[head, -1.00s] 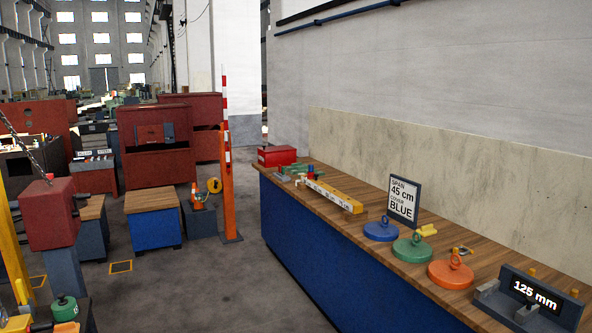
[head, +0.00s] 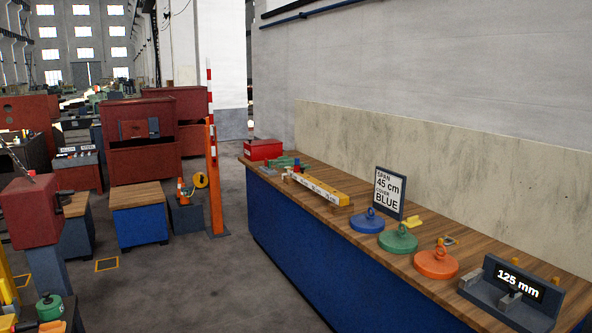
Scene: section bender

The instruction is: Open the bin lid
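No bin with a plainly recognisable lid stands out. Round covers with ring handles lie in a row on the long blue bench (head: 300,262): a blue one (head: 367,222), a green one (head: 398,238) and an orange one (head: 436,264). A sign (head: 390,192) behind them reads "SPAN 45 cm COVER BLUE". A closed red box (head: 263,149) sits at the bench's far end. A blue box with a wooden top (head: 139,215) stands on the floor at left. Neither of my grippers is in view.
A yellow bar (head: 320,189) and a dark fixture reading "125 mm" (head: 518,285) lie on the bench. An orange post (head: 212,180) stands by its far end. A red machine (head: 35,212) is at left. Grey floor (head: 185,285) between is clear.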

